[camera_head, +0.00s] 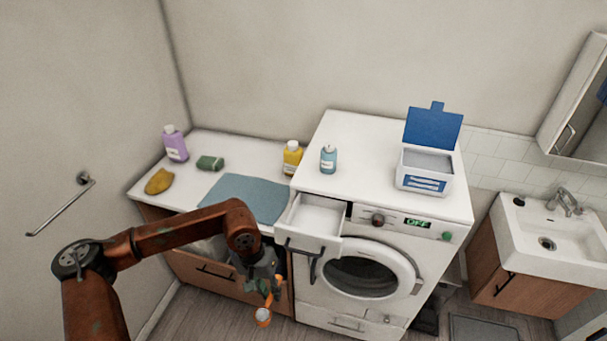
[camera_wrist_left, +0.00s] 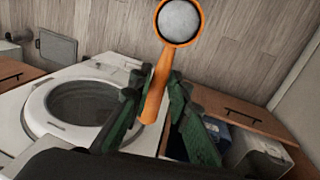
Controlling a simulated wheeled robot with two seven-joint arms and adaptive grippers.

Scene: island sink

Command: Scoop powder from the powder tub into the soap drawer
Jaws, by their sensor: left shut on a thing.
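My left gripper (camera_head: 268,287) is shut on the handle of an orange scoop (camera_head: 263,317), low in front of the cabinet and left of the washer. In the left wrist view the gripper's green fingers (camera_wrist_left: 157,108) hold the orange scoop (camera_wrist_left: 163,78), whose round bowl shows a pale grey-white inside; I cannot tell whether that is powder. The powder tub (camera_head: 423,171), white with its blue lid up, stands on the washer's right side and has a pale grey surface inside. The soap drawer (camera_head: 317,217) is pulled open at the washer's upper left front. My right gripper is not in view.
The washer (camera_head: 345,265) has a round door. A yellow bottle (camera_head: 292,158) and a blue bottle (camera_head: 328,158) stand near the drawer. A blue cloth (camera_head: 245,196), green sponge (camera_head: 210,163), yellow sponge (camera_head: 159,181) and purple bottle (camera_head: 175,144) are on the counter. The washer top's middle is clear.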

